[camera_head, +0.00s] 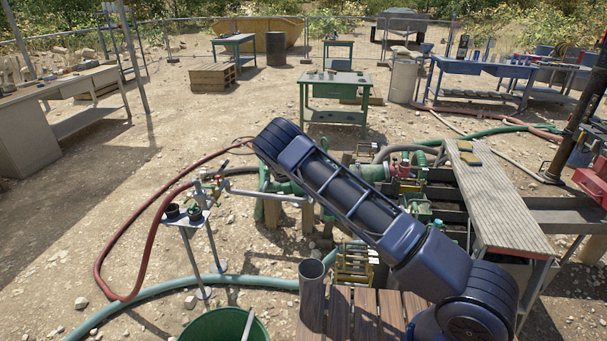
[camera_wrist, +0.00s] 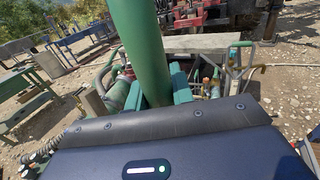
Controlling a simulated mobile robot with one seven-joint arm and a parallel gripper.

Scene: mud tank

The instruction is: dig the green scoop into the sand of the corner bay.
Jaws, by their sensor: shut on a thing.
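In the wrist view my gripper (camera_wrist: 158,88) is shut on the green scoop (camera_wrist: 139,42). Only a thick, smooth green shaft of it shows between the two teal fingers, running up out of the top of the picture. The scoop's digging end cannot be made out. In the head view my dark blue arm crosses the middle and hides the gripper. The mud tank (camera_head: 425,190), with dark compartments, lies right of and behind the arm. I cannot tell which compartment is the corner bay, and no sand in it can be made out.
A grey plank walkway (camera_head: 492,200) lies over the tank's right side. A red hose (camera_head: 115,250), a small stand (camera_head: 187,218) and a green tub (camera_head: 222,326) are at left and front. A green table (camera_head: 336,95) stands behind. Gravel ground at left is open.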

